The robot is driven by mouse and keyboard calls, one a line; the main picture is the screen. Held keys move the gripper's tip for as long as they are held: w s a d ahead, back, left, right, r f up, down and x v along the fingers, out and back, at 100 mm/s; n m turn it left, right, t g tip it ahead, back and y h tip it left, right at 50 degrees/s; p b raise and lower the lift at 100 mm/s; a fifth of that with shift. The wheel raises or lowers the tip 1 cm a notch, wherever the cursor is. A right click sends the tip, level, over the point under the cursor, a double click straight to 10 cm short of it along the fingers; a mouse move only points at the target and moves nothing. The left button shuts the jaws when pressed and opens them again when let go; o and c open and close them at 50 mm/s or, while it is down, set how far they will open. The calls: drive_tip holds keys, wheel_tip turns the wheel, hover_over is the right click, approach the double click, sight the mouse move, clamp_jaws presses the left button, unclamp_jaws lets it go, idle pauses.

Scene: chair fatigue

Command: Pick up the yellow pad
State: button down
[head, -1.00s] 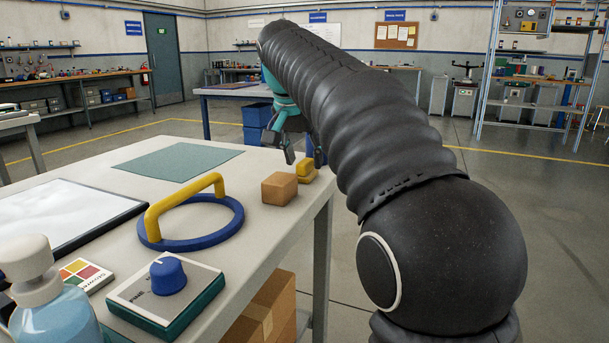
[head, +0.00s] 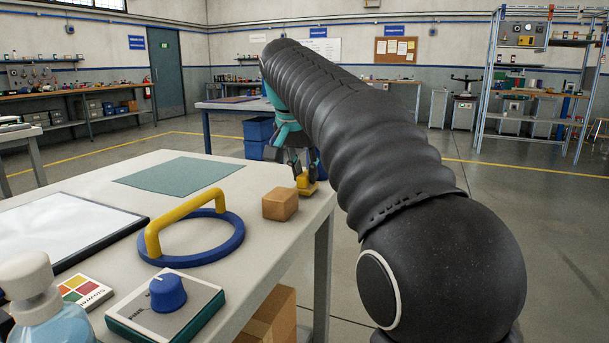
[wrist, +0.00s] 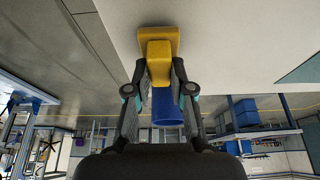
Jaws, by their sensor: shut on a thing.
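The yellow pad (head: 308,188) is a small yellow block with a raised grip, on the white table near its far right corner. My gripper (head: 303,166) is right above it, pointing down, with its fingers at the raised part. In the wrist view the yellow pad (wrist: 158,45) lies by the table edge, and my gripper (wrist: 160,88) is shut on its raised part from both sides. My arm hides some of the gripper in the head view. I cannot tell whether the pad still touches the table.
A brown block (head: 280,204) stands close to the pad. A blue ring with a yellow handle (head: 195,240), a green mat (head: 180,177), a knob box (head: 165,308), and a pump bottle (head: 40,300) are on the table (head: 110,215). Open floor lies right of its edge.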

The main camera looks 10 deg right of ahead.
drive_tip(key=r, duration=0.1)
drive_tip(key=r+p, duration=0.1)
drive_tip(key=r, duration=0.2)
drive_tip(key=shift+d+r, duration=0.15)
drive_tip(key=shift+d, duration=0.2)
drive_tip(key=s+d+r+p, duration=0.2)
drive_tip(key=s+d+r, duration=0.2)
drive_tip(key=d, duration=0.6)
wheel_tip(320, 180, up, 2)
drive_tip(key=shift+s+r, duration=0.1)
drive_tip(key=shift+s, duration=0.05)
drive_tip(key=shift+d, duration=0.1)
